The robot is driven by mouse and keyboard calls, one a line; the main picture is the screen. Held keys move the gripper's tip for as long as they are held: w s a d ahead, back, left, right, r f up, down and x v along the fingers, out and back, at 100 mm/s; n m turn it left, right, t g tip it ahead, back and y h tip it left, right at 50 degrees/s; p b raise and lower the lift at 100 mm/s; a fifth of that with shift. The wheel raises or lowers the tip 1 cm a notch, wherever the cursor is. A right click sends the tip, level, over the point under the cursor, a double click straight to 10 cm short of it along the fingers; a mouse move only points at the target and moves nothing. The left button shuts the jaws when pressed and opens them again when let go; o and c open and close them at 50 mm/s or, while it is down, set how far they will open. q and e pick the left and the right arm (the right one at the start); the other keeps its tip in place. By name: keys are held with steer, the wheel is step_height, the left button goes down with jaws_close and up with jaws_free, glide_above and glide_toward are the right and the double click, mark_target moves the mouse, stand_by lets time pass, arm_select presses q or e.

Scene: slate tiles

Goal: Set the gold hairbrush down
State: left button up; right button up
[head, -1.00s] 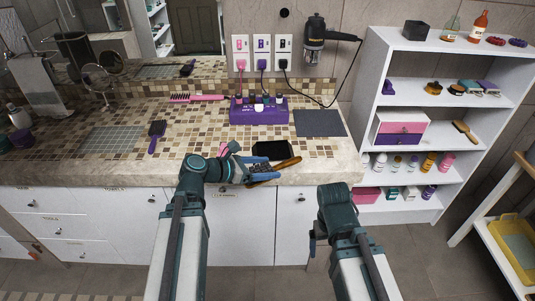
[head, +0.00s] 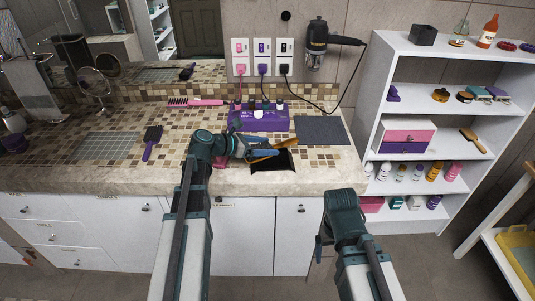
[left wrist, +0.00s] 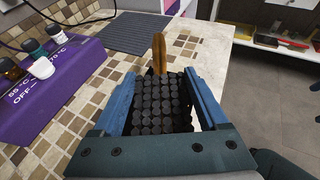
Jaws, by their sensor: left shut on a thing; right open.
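The gold hairbrush (head: 285,144) is held in my left gripper (head: 262,149), above the front part of the tiled counter (head: 110,172). In the left wrist view, its dark bristle head (left wrist: 160,103) lies between the blue fingers (left wrist: 160,110), and its gold handle (left wrist: 158,52) points away from the wrist. A flat black thing (head: 284,161) shows just below the brush in the head view, partly covered by it. I cannot tell the exact gap between brush and counter. My right gripper (head: 320,247) is open and empty in front of the cabinets.
A purple box (head: 260,122) with bottles stands behind the brush. A grey ribbed mat (head: 322,131) lies to its right. A purple hairbrush (head: 151,142) and a pink comb (head: 195,102) lie to the left. A pink thing (head: 220,162) is partly hidden by my left arm. White shelves stand at right.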

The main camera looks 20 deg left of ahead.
arm_select(q)
step_height(320, 180, down, 4)
steer(key=b, duration=0.3)
steer(key=shift+r, duration=0.25)
steer(key=shift+f+b, duration=0.1)
steer(key=shift+b, duration=0.25)
steer(key=shift+c, duration=0.7)
jaws_close()
steer(key=o, duration=1.4)
jaws_free()
steer(key=shift+o, duration=0.2)
steer(key=p+v, duration=0.5)
steer(key=v, duration=0.7)
